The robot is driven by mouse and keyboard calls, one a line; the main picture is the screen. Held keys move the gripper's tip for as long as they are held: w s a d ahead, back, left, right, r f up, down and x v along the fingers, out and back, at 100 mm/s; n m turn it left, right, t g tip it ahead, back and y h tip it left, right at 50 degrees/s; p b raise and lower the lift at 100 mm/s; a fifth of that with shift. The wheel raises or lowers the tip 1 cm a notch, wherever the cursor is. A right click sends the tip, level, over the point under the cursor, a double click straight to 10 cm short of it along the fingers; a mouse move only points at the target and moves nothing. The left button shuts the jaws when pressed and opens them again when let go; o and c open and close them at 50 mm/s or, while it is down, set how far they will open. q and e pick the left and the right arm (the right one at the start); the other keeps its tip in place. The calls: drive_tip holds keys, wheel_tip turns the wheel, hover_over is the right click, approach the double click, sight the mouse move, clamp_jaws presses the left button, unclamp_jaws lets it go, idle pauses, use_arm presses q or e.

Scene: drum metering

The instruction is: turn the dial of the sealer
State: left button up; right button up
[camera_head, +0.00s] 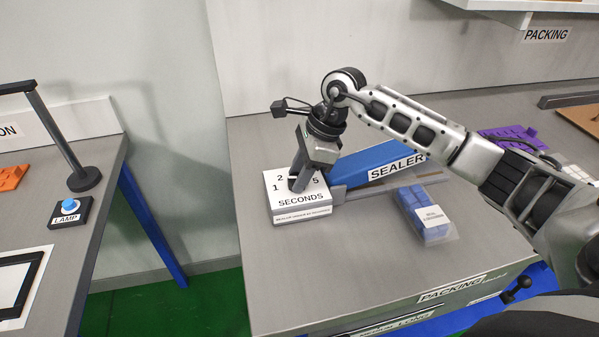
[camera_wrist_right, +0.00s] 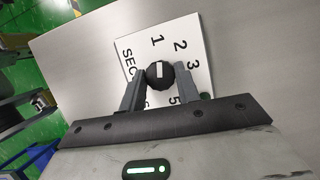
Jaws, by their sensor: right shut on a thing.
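The sealer's dial (camera_wrist_right: 160,73) is a black round knob with a white pointer mark, on a white face plate (camera_wrist_right: 190,42) with the numbers 1, 2, 3 and 5 and the word SECONDS. In the right wrist view the pointer mark lies close to the direction of the 1. My right gripper (camera_wrist_right: 162,78) is shut on the dial, one finger on each side. In the head view the right gripper (camera_head: 297,184) comes down on the dial box (camera_head: 302,212) from above and hides most of the dial. The blue sealer (camera_head: 380,160) lies behind the box. My left gripper is not in view.
A clear bag of blue pieces (camera_head: 425,214) lies on the bench right of the dial box. A purple rack (camera_head: 508,138) is farther right. A lamp button (camera_head: 70,207) stands on the left bench, across a gap. The bench front is clear.

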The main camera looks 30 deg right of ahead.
drive_tip(key=shift+m+t+b, duration=0.45)
drive_tip(key=shift+m+t, duration=0.05)
drive_tip(key=shift+m, duration=0.6)
drive_tip(key=m+b, duration=0.1)
drive_tip(key=m, duration=0.1)
drive_tip(key=shift+s+m+t+h, duration=0.1)
drive_tip(key=shift+m+t+h, duration=0.3)
drive_tip(key=m+b, duration=0.1)
drive_tip(key=m, duration=0.1)
drive_tip(key=m+t+h+b, duration=0.1)
drive_tip(key=m, duration=0.1)
drive_tip(key=shift+a+h, duration=0.2)
drive_tip(key=shift+h, duration=0.1)
drive_tip(key=m+h+b, duration=0.1)
drive_tip(key=m, duration=0.2)
drive_tip(key=shift+m+b, duration=0.4)
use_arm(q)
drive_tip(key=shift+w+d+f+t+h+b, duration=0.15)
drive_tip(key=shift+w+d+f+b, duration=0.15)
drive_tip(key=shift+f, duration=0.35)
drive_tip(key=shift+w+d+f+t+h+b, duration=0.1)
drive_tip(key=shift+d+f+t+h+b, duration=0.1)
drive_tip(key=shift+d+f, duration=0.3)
use_arm(e)
drive_tip(key=shift+a+r+m+h, duration=0.1)
drive_tip(key=shift+m+h, duration=0.4)
drive_tip(key=shift+m, duration=0.6)
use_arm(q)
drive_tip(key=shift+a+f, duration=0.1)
